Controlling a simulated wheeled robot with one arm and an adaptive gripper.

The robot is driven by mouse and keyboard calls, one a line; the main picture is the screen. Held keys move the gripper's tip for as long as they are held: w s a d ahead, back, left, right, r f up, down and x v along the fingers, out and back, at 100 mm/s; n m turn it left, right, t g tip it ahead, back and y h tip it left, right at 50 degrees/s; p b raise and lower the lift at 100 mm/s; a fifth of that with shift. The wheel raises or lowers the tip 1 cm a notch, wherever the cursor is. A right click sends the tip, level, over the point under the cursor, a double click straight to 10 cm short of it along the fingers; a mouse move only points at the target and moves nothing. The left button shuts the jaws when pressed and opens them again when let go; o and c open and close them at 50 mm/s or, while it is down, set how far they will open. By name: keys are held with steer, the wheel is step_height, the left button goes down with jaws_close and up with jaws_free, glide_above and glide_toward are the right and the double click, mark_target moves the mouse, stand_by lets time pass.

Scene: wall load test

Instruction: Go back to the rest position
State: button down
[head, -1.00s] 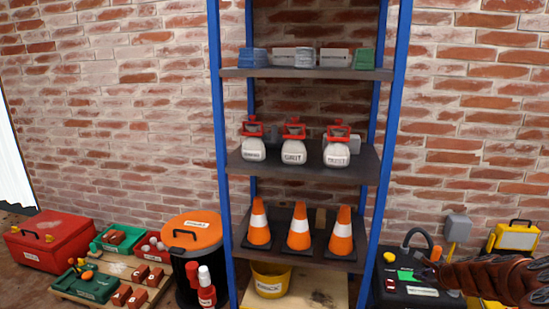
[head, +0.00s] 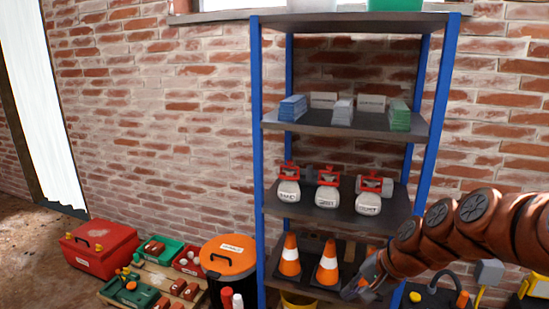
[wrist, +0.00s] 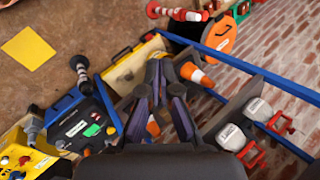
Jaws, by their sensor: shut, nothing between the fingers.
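My gripper (head: 362,287) is at the lower right in the head view, at the end of my reddish-brown arm. It is in front of the shelf level that holds the orange cones and hides part of the rightmost cone. In the wrist view my gripper (wrist: 160,66) has its dark fingers together and nothing between them. The shelf unit and cones lie past the fingers there. I cannot tell how far the fingers are from the shelf.
The blue-posted shelf unit (head: 258,150) stands against the brick wall. It holds orange cones (head: 290,257), white containers with red tops (head: 327,194) and small stacks (head: 293,108). An orange-lidded bin (head: 228,250) and red toolbox (head: 99,248) stand left. A black case (wrist: 85,125) is nearby.

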steer(key=s+r+n+g+h+p, duration=0.2)
steer(key=s+r+n+p, duration=0.2)
steer(key=s, duration=1)
steer(key=s+d+r+n+g+h+p, duration=0.1)
steer(key=s+r+n+g+h+p, duration=0.2)
steer(key=s+r+p, duration=0.7)
steer(key=s+n, duration=0.1)
steer(key=s, duration=0.4)
steer(key=shift+r+h, duration=0.15)
steer(key=shift+h, duration=0.15)
